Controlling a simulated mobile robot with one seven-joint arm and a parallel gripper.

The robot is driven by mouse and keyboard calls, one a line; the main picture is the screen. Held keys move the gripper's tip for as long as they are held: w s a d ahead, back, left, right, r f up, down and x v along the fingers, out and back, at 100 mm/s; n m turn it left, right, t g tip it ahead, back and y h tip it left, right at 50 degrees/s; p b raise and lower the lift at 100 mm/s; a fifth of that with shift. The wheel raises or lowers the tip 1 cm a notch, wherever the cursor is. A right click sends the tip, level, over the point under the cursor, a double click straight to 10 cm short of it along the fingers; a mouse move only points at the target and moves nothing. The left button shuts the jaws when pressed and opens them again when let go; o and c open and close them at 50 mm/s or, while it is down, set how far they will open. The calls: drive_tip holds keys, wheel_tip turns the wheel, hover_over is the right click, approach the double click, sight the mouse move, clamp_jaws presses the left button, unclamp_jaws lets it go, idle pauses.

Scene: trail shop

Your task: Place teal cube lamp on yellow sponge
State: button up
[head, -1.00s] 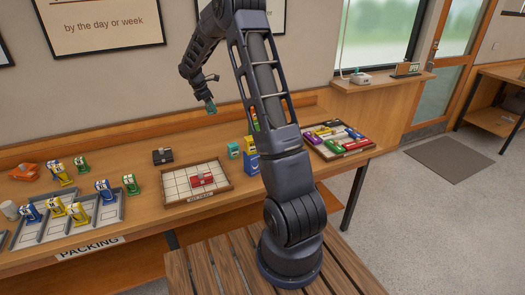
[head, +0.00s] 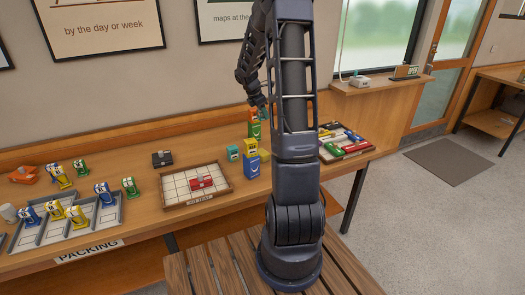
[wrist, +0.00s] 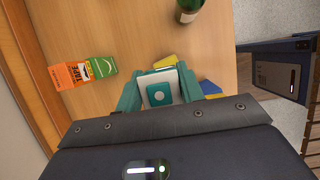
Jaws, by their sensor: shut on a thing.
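My gripper (head: 263,113) is shut on the teal cube lamp (wrist: 159,94), which shows a white face with a teal panel and pale dot between the fingers in the wrist view. In the head view a yellow block (head: 250,147) sits on a blue box (head: 251,167). A similar teal cube (head: 233,153) stands left of them.
An orange and green tape box (wrist: 72,75) stands near the gripper. A green bottle (wrist: 188,9) is close by. A tray of colored items (head: 348,150) lies right, partly behind my arm. A gridded tray (head: 180,194) with a red item lies left.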

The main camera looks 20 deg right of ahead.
sight(263, 152)
wheel_tip(263, 152, down, 19)
drive_tip(key=shift+r, duration=0.1)
idle(0.5)
drive_tip(key=o, duration=1)
